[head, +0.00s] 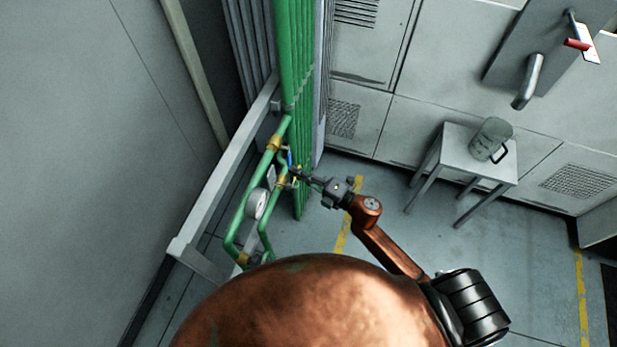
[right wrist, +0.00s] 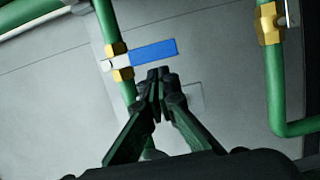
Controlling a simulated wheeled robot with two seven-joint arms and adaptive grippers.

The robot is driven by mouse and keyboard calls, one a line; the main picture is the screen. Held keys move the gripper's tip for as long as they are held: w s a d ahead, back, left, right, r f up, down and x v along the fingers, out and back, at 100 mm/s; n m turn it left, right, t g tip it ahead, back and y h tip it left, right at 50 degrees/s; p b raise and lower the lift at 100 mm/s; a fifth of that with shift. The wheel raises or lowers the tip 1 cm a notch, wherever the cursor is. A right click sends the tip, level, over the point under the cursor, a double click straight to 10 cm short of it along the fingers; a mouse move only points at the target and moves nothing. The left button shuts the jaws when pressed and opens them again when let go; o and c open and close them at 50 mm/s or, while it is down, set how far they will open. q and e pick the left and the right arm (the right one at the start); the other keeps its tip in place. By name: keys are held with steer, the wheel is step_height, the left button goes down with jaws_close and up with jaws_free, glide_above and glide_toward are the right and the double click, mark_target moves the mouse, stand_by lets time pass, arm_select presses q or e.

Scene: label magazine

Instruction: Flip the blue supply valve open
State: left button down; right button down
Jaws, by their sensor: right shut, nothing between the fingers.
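The blue supply valve has a flat blue lever (right wrist: 153,52) on a brass fitting (right wrist: 118,64) in a green pipe. In the right wrist view the lever points right, across the pipe. In the head view the lever (head: 289,158) is a small blue strip by the green pipes. My right gripper (right wrist: 158,75) is shut and empty, its fingertips just below the lever in the wrist view; I cannot tell whether they touch it. The right gripper also shows in the head view (head: 299,173) close to the valve. My left gripper is not in view.
A round gauge (head: 257,203) sits on the pipework below the valve. A second brass fitting (right wrist: 268,24) is on another green pipe to the right. A small table (head: 455,160) with a grey-green jug (head: 490,138) stands to the right. The floor between is clear.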

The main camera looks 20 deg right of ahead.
steer(key=shift+x, duration=0.85)
